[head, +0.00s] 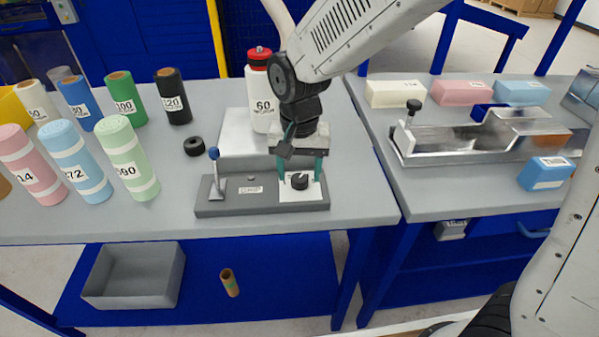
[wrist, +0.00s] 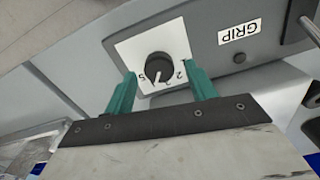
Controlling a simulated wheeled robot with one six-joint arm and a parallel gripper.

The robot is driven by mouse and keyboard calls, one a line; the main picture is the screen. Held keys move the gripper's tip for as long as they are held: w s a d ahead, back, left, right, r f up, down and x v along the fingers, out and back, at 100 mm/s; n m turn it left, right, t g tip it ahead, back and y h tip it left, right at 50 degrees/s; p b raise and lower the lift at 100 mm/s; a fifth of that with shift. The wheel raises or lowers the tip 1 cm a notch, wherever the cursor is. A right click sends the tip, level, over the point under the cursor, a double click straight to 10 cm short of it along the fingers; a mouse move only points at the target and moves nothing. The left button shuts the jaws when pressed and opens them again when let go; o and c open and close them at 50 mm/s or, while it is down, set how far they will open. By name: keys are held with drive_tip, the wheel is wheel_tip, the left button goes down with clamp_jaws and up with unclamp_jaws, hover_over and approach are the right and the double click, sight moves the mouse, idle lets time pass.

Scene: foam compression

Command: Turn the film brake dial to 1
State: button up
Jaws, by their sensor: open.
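The film brake dial (head: 299,181) is a small black round knob on a white plate at the right end of a dark grey base (head: 220,208). In the wrist view the dial (wrist: 160,67) shows a pale mark toward its lower edge. A 5 is readable left of it and a 2 to its right; other digits are partly hidden, and I see no clear 1. My gripper (head: 300,174) points down over the dial, its teal fingers apart on either side of it. In the wrist view the gripper (wrist: 162,76) is open around the dial, with gaps at both sides.
A lever with a blue knob (head: 214,154) stands on the base's left end. A white bottle marked 60 (head: 260,100) stands close behind my gripper. Several film rolls fill the table's left, and a black ring (head: 194,146) lies nearby. A metal tray (head: 440,150) is at right.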

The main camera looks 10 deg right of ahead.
drive_tip(key=shift+f, duration=0.6)
drive_tip(key=c, duration=1)
